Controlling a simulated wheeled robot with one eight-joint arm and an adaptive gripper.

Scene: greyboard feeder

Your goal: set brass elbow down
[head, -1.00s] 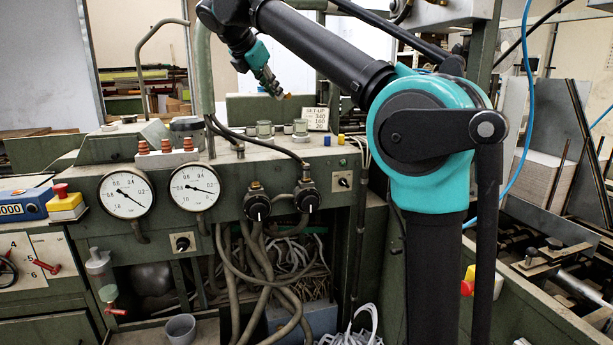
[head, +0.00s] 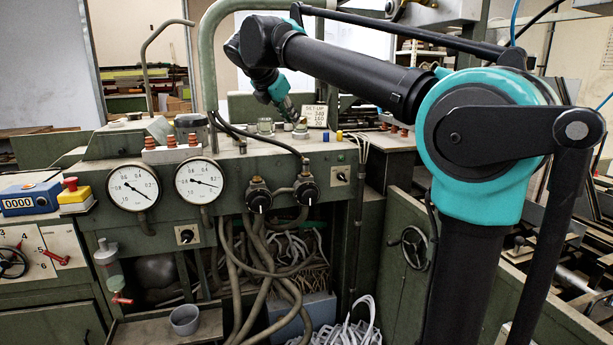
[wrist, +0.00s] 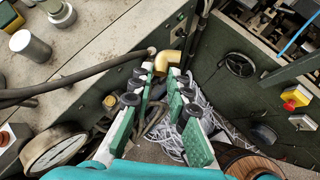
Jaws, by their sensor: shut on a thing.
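The brass elbow (wrist: 168,62) is a bent, gold-coloured pipe piece between the fingertips of my gripper (wrist: 167,72) in the wrist view. My gripper is shut on it, with green-padded fingers on either side. In the head view my gripper (head: 294,115) points down over the top of the green machine console (head: 340,158), near its front edge. The elbow is too small and covered there to make out clearly. I cannot tell whether it touches the console top.
Glass-topped fittings (head: 265,126) and a number sign (head: 315,115) stand close by on the console. A black hose (wrist: 85,78) runs left of my gripper. Two gauges (head: 134,187) are on the console front. White cables (head: 350,330) lie below; a handwheel (head: 414,246) is to the right.

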